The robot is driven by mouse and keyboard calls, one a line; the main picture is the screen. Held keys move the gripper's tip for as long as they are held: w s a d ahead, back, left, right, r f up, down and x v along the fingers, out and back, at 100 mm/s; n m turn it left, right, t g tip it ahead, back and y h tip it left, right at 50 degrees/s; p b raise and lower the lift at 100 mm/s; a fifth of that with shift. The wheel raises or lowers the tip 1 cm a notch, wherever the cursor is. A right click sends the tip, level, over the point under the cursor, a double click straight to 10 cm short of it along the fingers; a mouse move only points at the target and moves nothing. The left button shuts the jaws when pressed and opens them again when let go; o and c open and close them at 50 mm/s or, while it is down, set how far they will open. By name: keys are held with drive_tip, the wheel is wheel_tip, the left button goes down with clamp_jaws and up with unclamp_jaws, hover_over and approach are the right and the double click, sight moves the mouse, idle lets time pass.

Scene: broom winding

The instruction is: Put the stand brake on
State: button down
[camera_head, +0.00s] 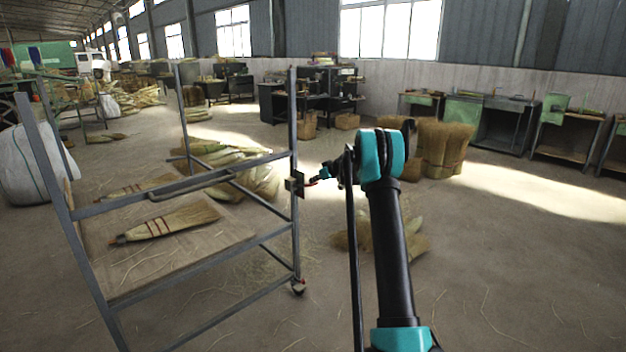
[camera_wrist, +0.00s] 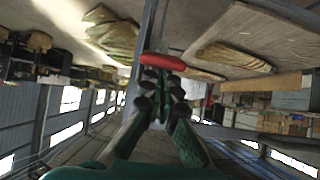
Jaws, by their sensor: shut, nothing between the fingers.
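The stand is a grey metal rack (camera_head: 295,235) on the left in the head view, with a low board shelf. A small dark box (camera_head: 295,184) sits on its near right post, with a red lever (camera_head: 310,183) sticking out to the right. In the wrist view the red lever end (camera_wrist: 162,62) lies right in front of my fingertips. My gripper (camera_head: 321,176) is shut and empty, just right of the lever; it also shows in the wrist view (camera_wrist: 161,78). I cannot tell whether the fingertips touch the lever.
A broom (camera_head: 170,223) lies on the rack's shelf (camera_head: 190,255). A caster (camera_head: 298,287) is under the right post. Straw bundles (camera_head: 445,148) stand behind my arm, and loose straw lies on the floor. The floor at right is mostly clear.

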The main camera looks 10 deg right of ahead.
wheel_tip(320, 180, down, 13)
drive_tip(key=s+t+y, duration=0.1)
drive_tip(key=t+y, duration=0.1)
drive_tip(key=t, duration=0.1)
drive_tip(key=shift+s+d, duration=0.2)
drive_tip(key=shift+d, duration=0.25)
